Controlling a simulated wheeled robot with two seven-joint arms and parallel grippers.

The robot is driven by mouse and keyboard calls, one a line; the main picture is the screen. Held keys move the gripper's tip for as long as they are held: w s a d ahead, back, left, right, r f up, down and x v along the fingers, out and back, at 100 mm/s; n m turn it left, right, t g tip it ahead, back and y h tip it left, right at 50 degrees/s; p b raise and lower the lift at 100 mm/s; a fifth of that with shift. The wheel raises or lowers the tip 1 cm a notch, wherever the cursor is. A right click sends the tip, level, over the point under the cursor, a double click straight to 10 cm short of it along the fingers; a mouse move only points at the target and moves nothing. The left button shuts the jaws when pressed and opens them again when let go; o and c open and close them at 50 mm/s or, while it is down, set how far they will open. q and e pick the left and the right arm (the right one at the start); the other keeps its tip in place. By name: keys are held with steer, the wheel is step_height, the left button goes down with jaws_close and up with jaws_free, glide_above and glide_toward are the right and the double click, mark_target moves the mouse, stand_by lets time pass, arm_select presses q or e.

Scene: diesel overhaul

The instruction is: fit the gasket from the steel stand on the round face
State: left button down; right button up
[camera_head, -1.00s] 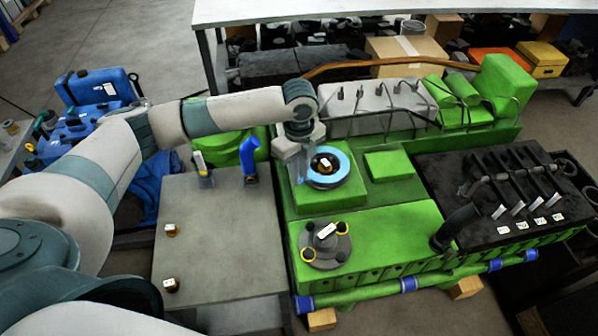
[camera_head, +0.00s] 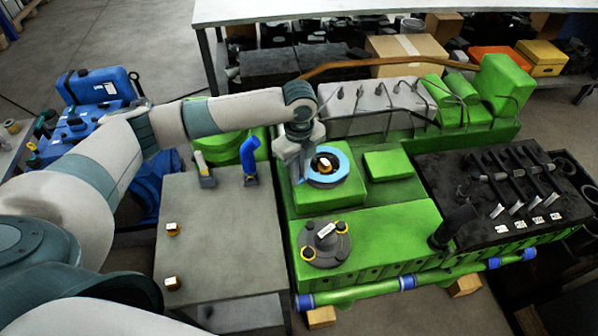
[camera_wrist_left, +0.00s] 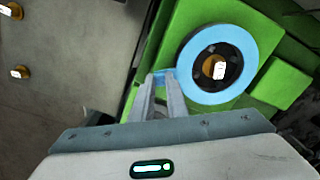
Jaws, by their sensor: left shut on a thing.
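The gasket is a light-blue flat ring (camera_head: 343,156) with a small tab (camera_wrist_left: 165,76). It lies over the dark round face (camera_head: 327,172) on the green block, and the face's dark middle with a brass, white-labelled centre shows through the ring. In the left wrist view the ring (camera_wrist_left: 243,45) looks roughly centred on it; I cannot tell whether it touches. My left gripper (camera_head: 301,178) is shut on the tab at the ring's left side, and its fingertips also show in the left wrist view (camera_wrist_left: 163,85). The grey steel stand (camera_head: 222,240) is left of the engine. My right gripper is not in view.
A dark flange (camera_head: 322,258) with yellow-rimmed parts is on the green engine in front. A blue elbow pipe (camera_head: 249,157) and brass pieces (camera_head: 172,229) stand on the steel stand. A black panel (camera_head: 475,220) is to the right.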

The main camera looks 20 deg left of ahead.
arm_select(q)
steer(key=shift+f, duration=0.95)
stand_by(0.6)
steer(key=shift+s, duration=0.1)
steer(key=c, duration=1.7)
jaws_free()
steer(key=shift+o, duration=0.2)
steer(key=shift+r, duration=0.15)
steer(key=shift+r+b, duration=0.3)
steer(key=shift+r, duration=0.2)
step_height(320, 180, up, 16)
steer(key=b, duration=0.3)
steer(key=shift+r, duration=0.1)
